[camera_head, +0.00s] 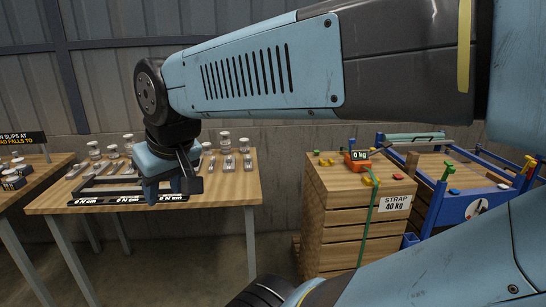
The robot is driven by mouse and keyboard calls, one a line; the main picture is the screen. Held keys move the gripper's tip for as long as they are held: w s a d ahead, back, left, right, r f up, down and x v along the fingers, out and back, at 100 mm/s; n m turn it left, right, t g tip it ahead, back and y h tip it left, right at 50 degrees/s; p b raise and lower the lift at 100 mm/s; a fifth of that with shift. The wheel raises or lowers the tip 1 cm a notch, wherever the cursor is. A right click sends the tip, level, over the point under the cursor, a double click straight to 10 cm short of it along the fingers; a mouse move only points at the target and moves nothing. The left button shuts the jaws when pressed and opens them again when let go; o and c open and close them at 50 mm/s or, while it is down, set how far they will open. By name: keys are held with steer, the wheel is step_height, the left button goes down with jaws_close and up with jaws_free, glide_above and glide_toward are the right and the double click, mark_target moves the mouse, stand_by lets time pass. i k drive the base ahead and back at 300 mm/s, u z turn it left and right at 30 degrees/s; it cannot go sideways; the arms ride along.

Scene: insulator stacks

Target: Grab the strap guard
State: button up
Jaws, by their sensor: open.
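My gripper (170,190) hangs at the end of my arm over the front of the left wooden table (225,192), fingers pointing down and open. I see nothing between the fingers. The strap guard cannot be picked out for certain. A small red piece (398,176) lies near the crate's right corner. My gripper is well to the left of all these pieces.
An orange device with a "0 kg" display (359,156) stands on the crate, which bears a "STRAP 40 kg" sign (396,203). A blue-framed cart (455,208) stands to the right. Insulator parts (226,140) and dark racks marked "0 N cm" (108,198) are on the left table.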

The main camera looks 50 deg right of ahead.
mark_target(330, 163)
steer(key=z, duration=0.3)
steer(key=i, duration=1.05)
steer(key=z, duration=0.9)
steer(key=i, duration=0.4)
steer(key=z, duration=0.3)
steer(key=k, duration=0.8)
steer(key=z, duration=0.2)
steer(key=i, duration=0.8)
steer(key=u, duration=0.1)
